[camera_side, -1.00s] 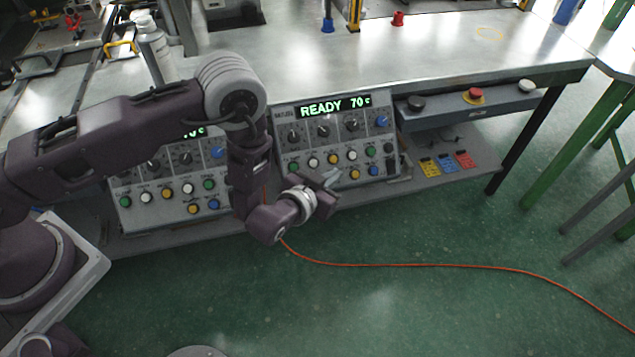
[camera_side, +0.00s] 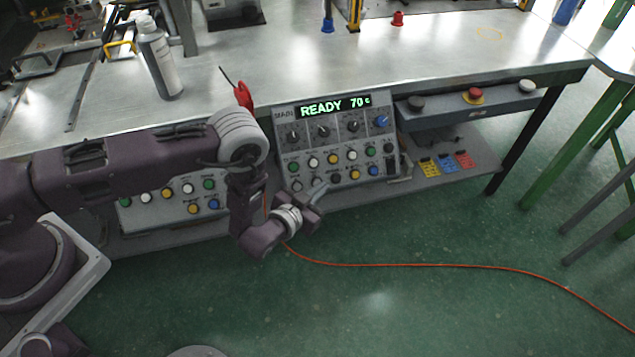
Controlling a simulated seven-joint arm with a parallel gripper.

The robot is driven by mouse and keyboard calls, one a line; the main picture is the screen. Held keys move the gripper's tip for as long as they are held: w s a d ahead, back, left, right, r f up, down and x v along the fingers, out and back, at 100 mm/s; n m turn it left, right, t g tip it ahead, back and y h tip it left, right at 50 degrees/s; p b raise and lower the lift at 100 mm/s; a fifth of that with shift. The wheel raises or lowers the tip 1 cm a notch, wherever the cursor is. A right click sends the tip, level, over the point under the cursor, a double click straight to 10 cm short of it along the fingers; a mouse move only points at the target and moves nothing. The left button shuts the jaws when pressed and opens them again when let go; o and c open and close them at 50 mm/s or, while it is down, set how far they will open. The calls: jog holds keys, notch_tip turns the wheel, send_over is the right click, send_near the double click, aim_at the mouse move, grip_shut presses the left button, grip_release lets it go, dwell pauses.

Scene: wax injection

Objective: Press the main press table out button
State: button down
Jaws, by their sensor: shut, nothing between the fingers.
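The main control panel (camera_side: 312,145) stands below the table edge, with a lit display (camera_side: 335,106) reading "READY 70 c". It has a row of knobs and two rows of coloured buttons. A blue button (camera_side: 373,171), a yellow button (camera_side: 355,174) and a green button (camera_side: 371,152) show clearly. The button labels are too small to read surely, so I cannot tell which is the table out button. My gripper (camera_side: 322,188) is shut and empty in front of the panel's lower left part.
A second panel (camera_side: 150,211) to the left is partly hidden by my arm. A drawer-like box with an red stop button (camera_side: 475,93) is at the right. An orange cable (camera_side: 420,265) crosses the green floor.

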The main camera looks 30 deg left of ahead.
aim_at(317, 183)
jog(key=shift+w+a+f, duration=1)
jog(key=shift+a+f, duration=0.05)
jog(key=shift+f, duration=0.15)
dwell(1.2)
jog(key=shift+w+a+f, duration=0.25)
